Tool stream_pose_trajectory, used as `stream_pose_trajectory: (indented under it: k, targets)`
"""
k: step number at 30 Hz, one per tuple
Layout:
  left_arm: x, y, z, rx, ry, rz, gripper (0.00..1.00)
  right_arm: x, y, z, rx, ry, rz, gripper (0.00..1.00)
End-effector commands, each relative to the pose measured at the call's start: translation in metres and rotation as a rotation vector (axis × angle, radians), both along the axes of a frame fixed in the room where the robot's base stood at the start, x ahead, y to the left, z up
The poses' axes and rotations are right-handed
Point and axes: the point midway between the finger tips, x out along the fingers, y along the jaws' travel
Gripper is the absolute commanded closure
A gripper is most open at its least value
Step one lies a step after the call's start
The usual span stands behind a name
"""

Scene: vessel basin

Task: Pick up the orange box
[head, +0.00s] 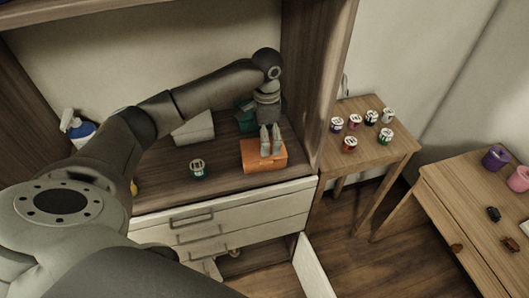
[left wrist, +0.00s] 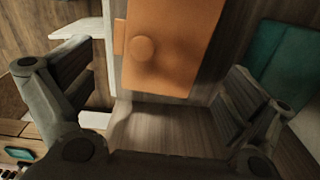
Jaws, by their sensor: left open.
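The orange box (head: 262,161) sits on the wooden cabinet top near its front edge, above the white drawers. My left gripper (head: 271,143) reaches down over it, its fingers overlapping the box in the head view. In the left wrist view the orange box (left wrist: 175,45) fills the upper middle, with a round knob-like bump on its face. My left gripper (left wrist: 155,90) is open there, one finger on each side of the picture, nothing held between them. I cannot tell whether the fingers touch the box. My right gripper is not in view.
A teal object (head: 245,117) stands close behind the box, beside my wrist. A cabinet side wall (head: 318,85) rises on the right.

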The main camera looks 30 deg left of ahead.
Motion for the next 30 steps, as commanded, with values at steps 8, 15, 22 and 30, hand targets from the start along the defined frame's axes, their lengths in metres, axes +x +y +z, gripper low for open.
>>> stream_pose_trajectory:
  k: [8, 15, 22, 30]
  targets:
    - [-0.001, -0.002, -0.023, 0.000, 0.003, 0.000, 0.00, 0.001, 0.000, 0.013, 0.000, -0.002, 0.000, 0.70]
    - [0.000, -0.004, -0.057, 0.001, 0.001, -0.001, 0.00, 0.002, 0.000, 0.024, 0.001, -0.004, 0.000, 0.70]
    - [0.000, -0.004, -0.063, 0.000, -0.003, -0.002, 0.00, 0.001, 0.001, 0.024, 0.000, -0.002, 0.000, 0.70]
    - [0.000, -0.004, -0.063, 0.000, -0.003, -0.001, 0.26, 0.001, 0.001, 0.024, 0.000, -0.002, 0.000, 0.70]
